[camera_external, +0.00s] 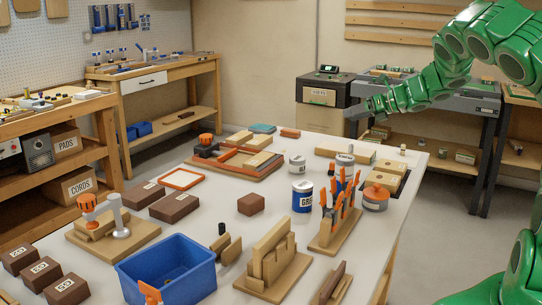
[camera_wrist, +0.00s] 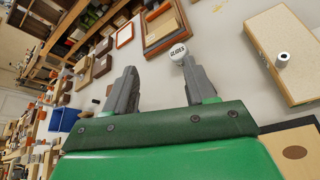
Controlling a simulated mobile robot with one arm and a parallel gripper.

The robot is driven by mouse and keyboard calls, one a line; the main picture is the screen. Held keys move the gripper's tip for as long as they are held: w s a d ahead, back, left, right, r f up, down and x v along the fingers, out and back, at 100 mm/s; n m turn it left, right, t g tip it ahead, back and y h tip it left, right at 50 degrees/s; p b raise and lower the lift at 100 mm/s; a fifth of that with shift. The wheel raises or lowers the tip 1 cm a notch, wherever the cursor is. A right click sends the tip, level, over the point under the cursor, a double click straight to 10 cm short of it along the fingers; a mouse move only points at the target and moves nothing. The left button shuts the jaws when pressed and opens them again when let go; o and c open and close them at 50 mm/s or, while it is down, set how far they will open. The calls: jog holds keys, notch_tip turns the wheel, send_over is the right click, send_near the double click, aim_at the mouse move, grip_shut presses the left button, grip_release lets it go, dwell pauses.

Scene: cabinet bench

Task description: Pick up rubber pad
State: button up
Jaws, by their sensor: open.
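No item on the bench is clearly marked as the rubber pad. A flat teal piece (camera_external: 263,128) lies at the far edge of the white table, and a small reddish-brown slab (camera_external: 290,133) lies beside it; I cannot tell whether either is the pad. A box labelled PADS (camera_external: 66,141) sits on the left bench's shelf. My gripper (camera_external: 356,113) is above the far right part of the table. In the wrist view my gripper (camera_wrist: 160,72) is open, with nothing between its two grey fingers.
The white table (camera_external: 223,207) holds brown blocks (camera_external: 174,206), a blue bin (camera_external: 165,272), a tool rack (camera_external: 338,220), a blue can (camera_external: 302,195) and a wooden tray (camera_external: 235,158). A white GLUES container (camera_wrist: 179,52) appears by the right finger. The table's middle has some free room.

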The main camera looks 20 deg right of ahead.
jog(key=n, duration=0.6)
send_near(326, 173)
jog(key=shift+w+a+r+y, duration=0.25)
jog(key=shift+a+r+y, duration=0.05)
jog(key=shift+a+r, duration=0.75)
jog(key=shift+x, duration=1.2)
jog(key=shift+w+a+f, duration=0.35)
jog(key=shift+w+a, duration=0.05)
jog(key=shift+w, duration=0.15)
jog(key=shift+x, duration=1.95)
jog(key=shift+w+d+f, duration=0.1)
jog(key=shift+d+f, duration=0.05)
jog(key=c, duration=1)
